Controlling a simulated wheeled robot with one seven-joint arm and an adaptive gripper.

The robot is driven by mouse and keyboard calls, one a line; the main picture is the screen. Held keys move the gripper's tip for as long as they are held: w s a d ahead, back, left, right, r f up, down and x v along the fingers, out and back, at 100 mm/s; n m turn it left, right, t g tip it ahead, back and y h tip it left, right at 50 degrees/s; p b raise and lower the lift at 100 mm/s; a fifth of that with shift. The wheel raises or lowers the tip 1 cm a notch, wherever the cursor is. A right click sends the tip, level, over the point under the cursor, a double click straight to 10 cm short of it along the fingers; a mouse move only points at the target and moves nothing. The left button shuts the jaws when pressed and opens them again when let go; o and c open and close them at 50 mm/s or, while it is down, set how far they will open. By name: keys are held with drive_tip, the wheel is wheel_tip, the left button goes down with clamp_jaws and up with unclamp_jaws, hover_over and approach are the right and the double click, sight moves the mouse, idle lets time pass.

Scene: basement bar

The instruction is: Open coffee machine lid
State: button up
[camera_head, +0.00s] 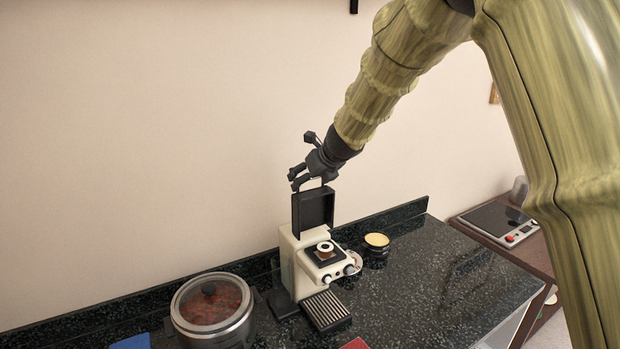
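The cream and black coffee machine (291,262) stands on the dark counter near the wall. Its black lid (313,210) stands upright at the back of the machine's top, so the top is uncovered. A small round white and brown piece (325,248) shows on the open top. My gripper (294,181) is just above the upper edge of the raised lid. Its fingers are small and dark here, and I cannot tell whether they touch the lid or how far apart they are.
A glass-lidded pot (212,308) with red food stands left of the machine. A small dark jar (376,246) with a yellow top is to its right. A blue item (131,342) and a red item (354,344) lie at the front. The counter's right part (440,275) is clear.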

drive_tip(key=shift+f, duration=0.15)
drive_tip(key=o, duration=1.4)
drive_tip(key=shift+w+d, duration=0.1)
drive_tip(key=shift+o, duration=0.2)
drive_tip(key=v, duration=1.2)
